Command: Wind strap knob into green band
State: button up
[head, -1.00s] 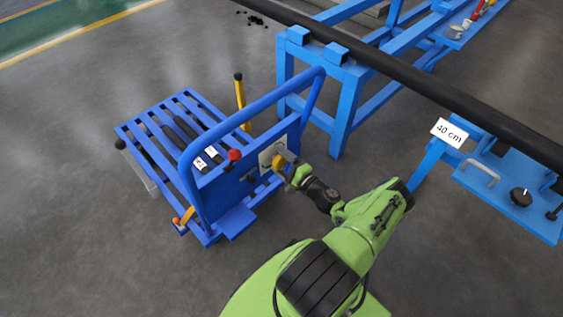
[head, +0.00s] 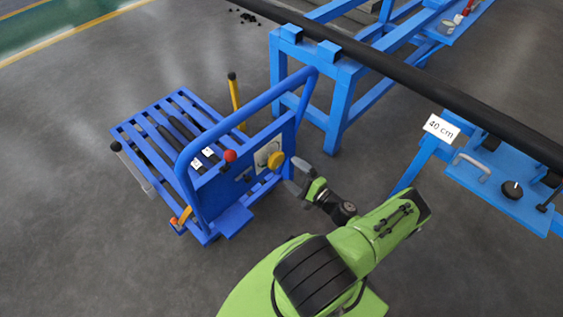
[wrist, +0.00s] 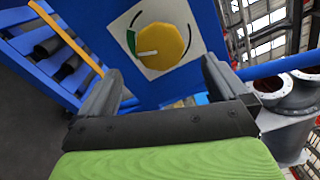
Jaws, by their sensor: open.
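The yellow round strap knob (head: 275,161) sits on a pale dial plate (head: 262,156) on the blue cart's end panel. In the wrist view the knob (wrist: 162,46) carries a white pointer mark directed left. The pointer's outer end lies at the lower end of the green band (wrist: 131,42); whether it is fully inside is hard to tell. Black arcs mark other parts of the dial. My gripper (head: 297,180) is open and empty, apart from the knob and to its right in the head view. In the wrist view its fingers (wrist: 158,76) stand spread below the dial.
The blue cart (head: 235,215) has a tubular handle, a red-topped lever (head: 230,156) and dark rods on its slatted deck. A blue stand with a long black pipe (head: 400,70) runs behind. A "40 cm" sign (head: 441,128) hangs right. Grey floor is open in front.

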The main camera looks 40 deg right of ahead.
jog(key=s, duration=0.7)
jog(key=shift+s, duration=0.3)
jog(key=shift+d, duration=0.1)
